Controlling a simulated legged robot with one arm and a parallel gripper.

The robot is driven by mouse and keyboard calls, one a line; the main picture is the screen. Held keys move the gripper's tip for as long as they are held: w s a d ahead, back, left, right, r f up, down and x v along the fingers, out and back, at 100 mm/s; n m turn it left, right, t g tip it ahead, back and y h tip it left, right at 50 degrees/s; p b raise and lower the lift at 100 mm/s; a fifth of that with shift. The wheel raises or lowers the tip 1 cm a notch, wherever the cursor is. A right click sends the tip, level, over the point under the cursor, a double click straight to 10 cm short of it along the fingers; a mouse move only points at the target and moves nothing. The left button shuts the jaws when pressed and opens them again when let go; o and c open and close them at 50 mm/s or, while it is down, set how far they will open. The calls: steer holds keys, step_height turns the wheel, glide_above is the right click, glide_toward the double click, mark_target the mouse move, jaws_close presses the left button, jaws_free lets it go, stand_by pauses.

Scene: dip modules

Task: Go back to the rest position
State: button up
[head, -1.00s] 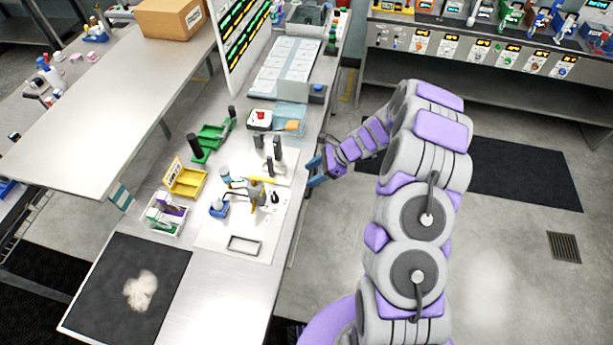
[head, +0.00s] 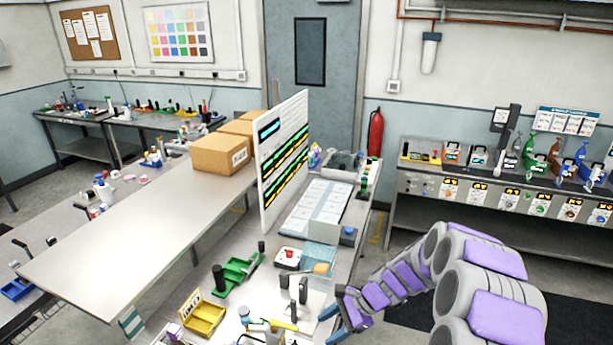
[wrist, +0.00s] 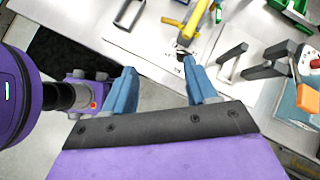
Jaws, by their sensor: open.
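My gripper (wrist: 158,92) shows in the wrist view with its two blue fingers spread apart and nothing between them. In the head view, my gripper (head: 334,317) is at the right edge of the metal workbench (head: 225,292), beside the white sheet with small tools. My arm reaches in from the lower right. In the wrist view, a yellow-handled tool (wrist: 195,20) and a small black piece (wrist: 182,54) lie on the bench beyond the fingertips. Dark upright holders (wrist: 245,62) stand to the right.
A yellow bin (head: 205,318) and a green tray (head: 238,270) stand on the bench. A side bench (head: 480,195) with bottles stands at the right. The floor between the benches is open.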

steer(key=s+a+r+n+g+h+b, duration=0.1)
steer(key=s+r+n+h+b, duration=0.2)
steer(key=s, duration=0.4)
steer(key=s+r+n+g+b, duration=0.1)
steer(key=s+r+n+b, duration=0.2)
steer(key=s+n, duration=0.35)
steer(key=s+d+n+h+b, duration=0.2)
steer(key=s+d+b, duration=0.1)
steer(key=s, duration=0.7)
steer(key=s+d+f+n+t+h+b, duration=0.1)
steer(key=s+d+n+h+b, duration=0.2)
steer(key=s, duration=0.8)
steer(key=shift+d+f+h, duration=0.2)
steer(key=shift+d+h, duration=0.1)
steer(key=shift+d, duration=0.95)
